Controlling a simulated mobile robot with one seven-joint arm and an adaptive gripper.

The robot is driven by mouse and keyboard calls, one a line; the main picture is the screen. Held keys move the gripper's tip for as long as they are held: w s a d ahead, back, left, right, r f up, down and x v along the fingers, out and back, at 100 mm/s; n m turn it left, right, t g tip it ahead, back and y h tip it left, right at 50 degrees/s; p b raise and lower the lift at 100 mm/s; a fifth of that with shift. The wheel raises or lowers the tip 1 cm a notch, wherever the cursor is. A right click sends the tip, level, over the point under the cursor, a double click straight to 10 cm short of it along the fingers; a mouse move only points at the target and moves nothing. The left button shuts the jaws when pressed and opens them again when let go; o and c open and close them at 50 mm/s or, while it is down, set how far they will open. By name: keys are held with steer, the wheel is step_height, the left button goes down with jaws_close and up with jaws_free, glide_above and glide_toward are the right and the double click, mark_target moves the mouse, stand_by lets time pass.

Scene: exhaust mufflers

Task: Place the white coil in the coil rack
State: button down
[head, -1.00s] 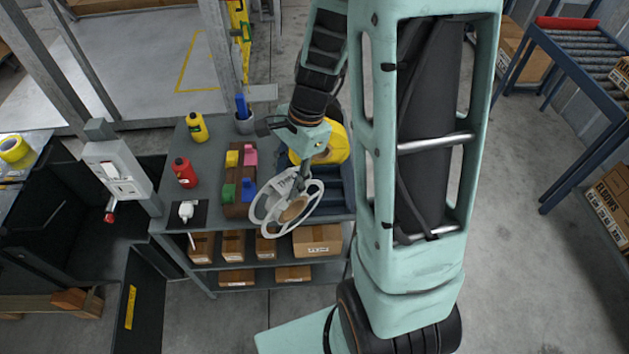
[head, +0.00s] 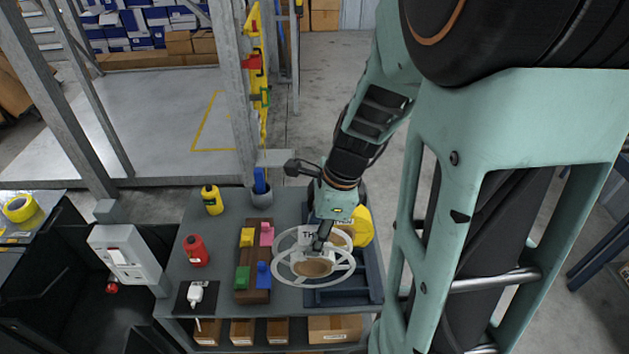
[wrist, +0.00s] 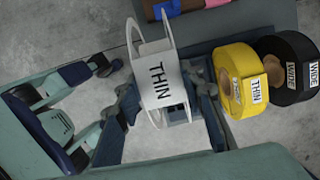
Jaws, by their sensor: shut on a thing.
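The white coil (head: 313,282) is a spoked reel marked THIN, held at the right side of the grey table. It also shows in the wrist view (wrist: 158,75), seen rim-on. My gripper (head: 321,238) is shut on it; in the wrist view the fingers (wrist: 167,100) sit on either side of its rim. The dark blue coil rack (head: 373,278) lies at the table's right end, partly hidden by the coil and arm. The coil overlaps the rack's left part in the head view; I cannot tell whether they touch.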

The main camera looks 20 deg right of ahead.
mark_target(336, 231)
steer(key=d, duration=0.1)
steer(key=d+f, duration=0.1)
steer(key=d, duration=0.1)
steer(key=d+f, duration=0.1)
steer(key=d, duration=0.1)
steer(key=shift+w+d+f, duration=0.1)
steer(key=shift+w+f, duration=0.05)
steer(key=shift+w, duration=0.25)
steer(key=d+f+b, duration=0.1)
steer(key=d+f, duration=0.3)
steer(key=f, duration=0.4)
steer(key=shift+w+d+f, duration=0.2)
steer(key=shift+w+f, duration=0.15)
steer(key=shift+w, duration=0.05)
steer(key=c, duration=1.3)
jaws_free()
steer(key=shift+f, duration=0.1)
steer(key=v, duration=1.2)
steer(key=shift+p, duration=0.45)
